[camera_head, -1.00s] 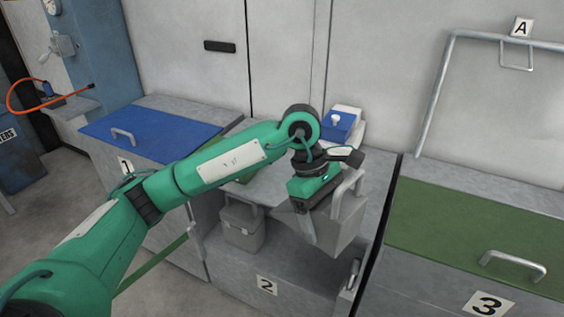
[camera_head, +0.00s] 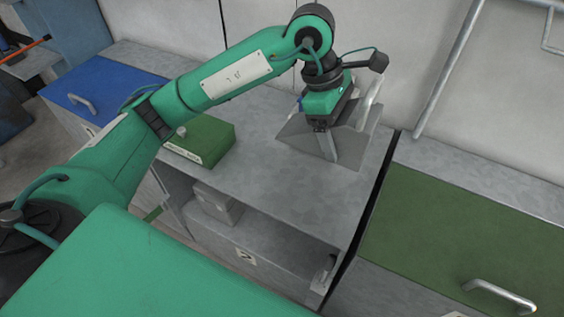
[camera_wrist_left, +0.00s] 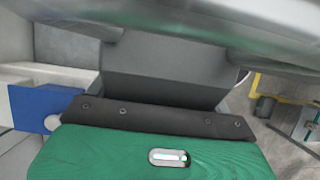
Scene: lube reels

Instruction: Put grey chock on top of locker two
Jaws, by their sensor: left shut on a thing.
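The grey chock (camera_head: 350,146), a wedge with a pale bar handle, is at the back right of the top of locker two (camera_head: 285,195). My left gripper (camera_head: 328,146) points down and is shut on the chock, hiding part of it. The chock is over the grey top, low and close to it; I cannot tell whether it touches. In the left wrist view the chock (camera_wrist_left: 165,75) fills the middle beyond the gripper. My right gripper is not in view.
A green box (camera_head: 208,138) stands on the top's left part. A grey box (camera_head: 217,204) sits in the open compartment below. A green-topped locker (camera_head: 470,225) is to the right, a blue-topped one (camera_head: 115,83) to the left. The top's front middle is clear.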

